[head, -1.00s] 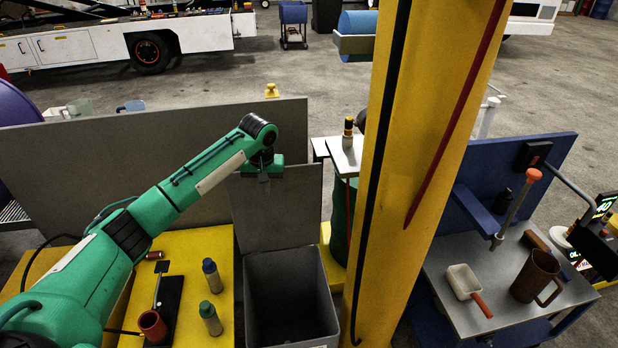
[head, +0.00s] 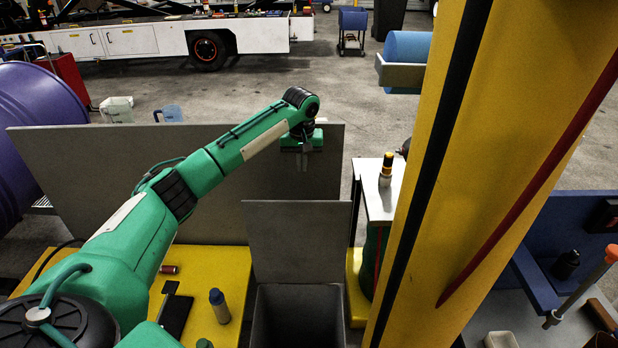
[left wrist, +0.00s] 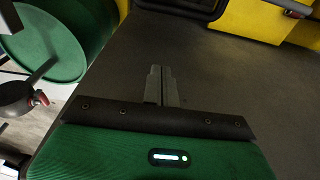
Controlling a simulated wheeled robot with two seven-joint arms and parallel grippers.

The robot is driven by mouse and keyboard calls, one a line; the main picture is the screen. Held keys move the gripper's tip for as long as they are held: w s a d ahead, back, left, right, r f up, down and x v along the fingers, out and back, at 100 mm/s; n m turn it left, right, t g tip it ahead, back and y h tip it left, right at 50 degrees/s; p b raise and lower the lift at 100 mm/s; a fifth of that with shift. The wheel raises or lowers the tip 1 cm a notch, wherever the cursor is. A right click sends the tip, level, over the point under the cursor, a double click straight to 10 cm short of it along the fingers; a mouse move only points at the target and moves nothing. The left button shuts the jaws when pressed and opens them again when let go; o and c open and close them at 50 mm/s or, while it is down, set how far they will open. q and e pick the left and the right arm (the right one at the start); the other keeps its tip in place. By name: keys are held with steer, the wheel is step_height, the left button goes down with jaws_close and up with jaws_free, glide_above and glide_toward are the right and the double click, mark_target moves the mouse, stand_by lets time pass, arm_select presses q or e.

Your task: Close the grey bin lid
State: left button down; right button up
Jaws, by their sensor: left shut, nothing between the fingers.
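The grey bin (head: 258,318) stands at the bottom middle of the head view, its dark mouth open and its lower part cut off by the picture edge. Its grey lid (head: 297,242) stands raised, roughly upright, at the back of the mouth. My left gripper (head: 303,168) is shut and empty, fingers down, just above the lid's top edge in the picture and in front of the grey panel. A gap shows between fingertips and lid. In the left wrist view, the shut fingers (left wrist: 161,72) point over a plain dark grey surface; I cannot tell whether they touch it. My right gripper is out of view.
A wide grey panel (head: 185,185) stands behind the bin. A yellow bench (head: 215,265) with a bottle (head: 219,306) is left of it. A small table (head: 374,203) and a thick yellow post (head: 490,170) stand to the right.

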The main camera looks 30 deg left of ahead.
arm_select(q)
steer(key=s+d+f+p, duration=0.1)
steer(key=s+f+p, duration=0.2)
steer(key=f, duration=0.5)
steer(key=shift+d+f+p, duration=0.2)
steer(key=shift+p, duration=0.2)
steer(key=shift+s, duration=0.1)
